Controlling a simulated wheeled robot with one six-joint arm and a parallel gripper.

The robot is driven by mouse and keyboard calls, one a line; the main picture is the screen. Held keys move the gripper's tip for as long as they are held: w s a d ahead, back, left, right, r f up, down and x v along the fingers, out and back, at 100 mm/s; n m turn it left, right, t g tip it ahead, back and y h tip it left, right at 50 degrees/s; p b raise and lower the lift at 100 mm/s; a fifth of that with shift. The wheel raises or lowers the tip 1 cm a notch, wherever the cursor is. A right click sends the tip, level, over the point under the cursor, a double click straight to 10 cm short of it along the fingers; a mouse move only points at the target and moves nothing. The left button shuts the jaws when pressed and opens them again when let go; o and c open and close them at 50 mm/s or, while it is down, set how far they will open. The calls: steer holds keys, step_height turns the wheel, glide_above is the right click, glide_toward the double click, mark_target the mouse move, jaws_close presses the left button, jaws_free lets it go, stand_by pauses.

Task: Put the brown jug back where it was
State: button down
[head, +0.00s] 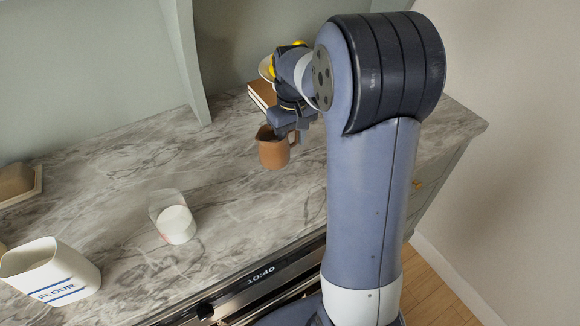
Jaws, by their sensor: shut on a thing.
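The brown jug (272,153) is in the head view, above the right part of the marble counter. It looks upright, with its handle toward the right. My gripper (289,133) comes down from above right and is shut on the jug, near its rim and handle side. I cannot tell whether the jug's base touches the counter. My gripper and wrist hide part of the jug's upper right side.
A clear glass with white contents (175,223) stands mid-counter. A white flour canister (50,275) is at the front left, a tray (22,190) at the left edge. Books (262,95) lie behind my gripper. Marble between glass and jug is clear.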

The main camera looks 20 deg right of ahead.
step_height(320, 180, down, 8)
steer(key=shift+r+p, duration=0.25)
steer(key=shift+p, duration=0.25)
steer(key=shift+f, duration=0.15)
steer(key=c, duration=0.9)
jaws_free()
step_height(320, 180, up, 12)
steer(key=shift+r+b, duration=0.15)
steer(key=shift+b, duration=0.45)
